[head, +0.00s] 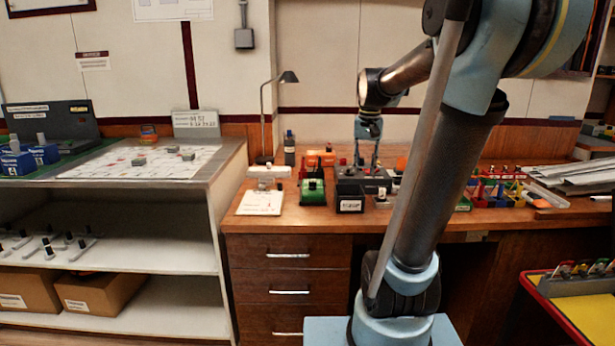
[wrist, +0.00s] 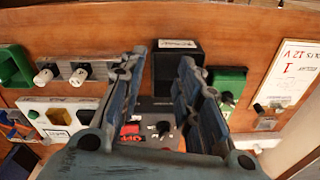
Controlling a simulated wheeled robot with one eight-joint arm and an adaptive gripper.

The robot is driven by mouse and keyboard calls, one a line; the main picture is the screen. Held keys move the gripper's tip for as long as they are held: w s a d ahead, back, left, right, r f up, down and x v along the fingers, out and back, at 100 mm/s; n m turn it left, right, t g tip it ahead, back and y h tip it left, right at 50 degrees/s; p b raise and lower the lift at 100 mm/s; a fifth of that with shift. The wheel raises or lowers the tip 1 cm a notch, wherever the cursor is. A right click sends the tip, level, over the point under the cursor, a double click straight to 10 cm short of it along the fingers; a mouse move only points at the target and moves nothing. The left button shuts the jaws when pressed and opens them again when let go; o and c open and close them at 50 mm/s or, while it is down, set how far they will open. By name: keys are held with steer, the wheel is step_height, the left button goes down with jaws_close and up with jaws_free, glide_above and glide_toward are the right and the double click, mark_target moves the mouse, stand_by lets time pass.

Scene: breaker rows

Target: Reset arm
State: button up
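Below and between the fingers is a grey panel with a black knob (wrist: 164,128) and a red switch (wrist: 130,128). A black box (wrist: 178,75) lies beyond it, partly covered by the right finger. I cannot tell from the head view whether the fingertips touch anything.
A green unit (head: 312,191) and a white card (head: 261,203) are left of the gripper. A desk lamp (head: 264,115) stands behind. Coloured tools (head: 490,192) and papers (head: 560,178) lie to the right. A shelf unit (head: 150,232) stands at left, a red-edged yellow tray (head: 580,305) at lower right.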

steer(key=s+f+n+t, duration=0.1)
steer(key=s+f+n, duration=0.1)
steer(key=s+f, duration=1.6)
steer(key=s, duration=0.3)
steer(key=shift+s+d+n, duration=0.2)
steer(key=shift+d+n, duration=0.15)
steer(key=shift+n, duration=0.05)
steer(key=shift+f, duration=0.1)
